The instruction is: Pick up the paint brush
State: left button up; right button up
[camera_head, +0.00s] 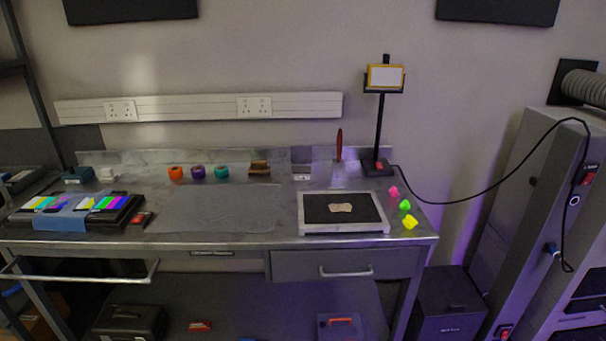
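A slim red upright object (339,145) stands at the back of the metal workbench (290,240), left of the black stand. It may be the handle of the paint brush, but it is too small to be sure, and no bristles show. A brown block-like item (259,168) lies at the back edge, further left; I cannot tell what it is. Neither of my grippers is in view.
A framed black pad (315,211) holds a beige piece. A black stand (380,120) carries a yellow-framed card. Coloured rolls (197,173) line the back; pink, green and yellow pieces (405,205) sit right. A grey mat (215,208) is bare. A cable (480,190) hangs right.

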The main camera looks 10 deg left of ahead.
aim_at(340, 135)
jog(key=i+l+z, duration=0.1)
jog(key=l, duration=0.3)
jog(key=i+l, duration=0.3)
jog(key=i+l+z, duration=0.15)
jog(key=l, duration=0.35)
jog(key=i, duration=0.05)
